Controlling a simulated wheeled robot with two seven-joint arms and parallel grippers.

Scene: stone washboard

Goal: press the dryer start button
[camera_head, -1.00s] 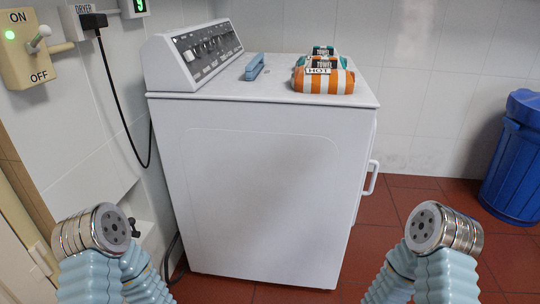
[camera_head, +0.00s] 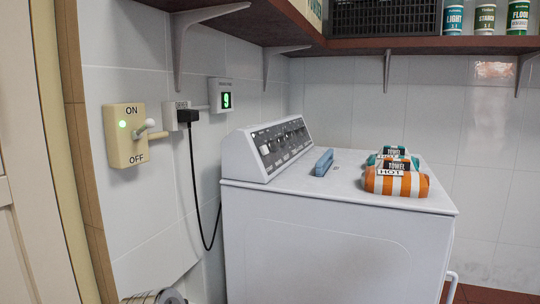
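The white dryer (camera_head: 320,250) stands against the tiled wall, seen from its side. Its slanted control panel (camera_head: 278,145) at the back of the top carries a row of dark and light knobs or buttons. They are too small to tell which one is the start button. A metal rounded part of my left arm (camera_head: 155,297) just enters at the bottom edge, away from the panel. Neither gripper's fingers are in view.
A wall switch (camera_head: 127,135) has ON/OFF lettering, a green light and a lever. A black plug (camera_head: 187,116) with a hanging cord and a green display (camera_head: 225,98) are beside it. A blue object (camera_head: 324,162) and rolled towels (camera_head: 396,182) lie on the dryer. A shelf (camera_head: 300,38) overhangs.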

